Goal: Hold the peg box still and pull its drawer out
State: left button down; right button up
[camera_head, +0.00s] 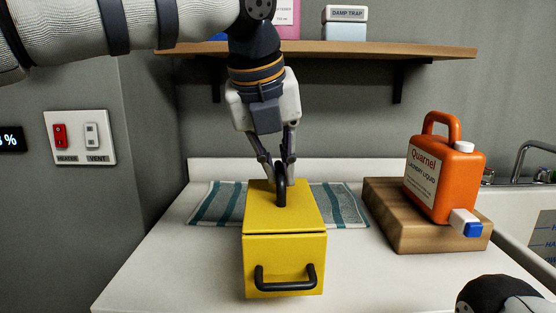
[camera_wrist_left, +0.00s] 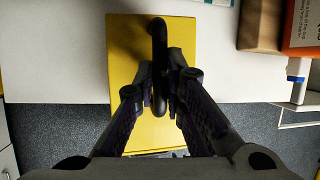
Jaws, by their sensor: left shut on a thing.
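The yellow peg box (camera_head: 307,208) stands on the white counter, and it fills the middle of the left wrist view (camera_wrist_left: 125,75). A black loop handle (camera_head: 281,187) stands up from its top. The drawer front (camera_head: 285,254) faces me with a black bar handle (camera_head: 286,286) on it. The drawer looks shut, with a thin dark seam above it. My left gripper (camera_head: 278,178) comes down from above and is shut on the top handle, which shows between its fingers in the left wrist view (camera_wrist_left: 159,60). A dark rounded part of my right arm shows at the lower right; its fingers are hidden.
A striped cloth (camera_head: 338,203) lies behind and under the box. An orange jug (camera_head: 440,180) stands on a wooden board (camera_head: 395,228) to the right, with a sink beyond. A wooden shelf (camera_head: 400,51) hangs above. The counter (camera_head: 370,275) right of the drawer is clear.

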aim_at(276, 166)
pick_arm(q)
jog(key=shift+w+f, duration=1.15)
jog(key=shift+w, duration=0.15)
jog(key=shift+w+f+b, duration=0.4)
jog(key=shift+w+f, duration=1.35)
jog(key=shift+w, duration=0.1)
pick_arm(e)
jog(key=shift+s+f, duration=0.45)
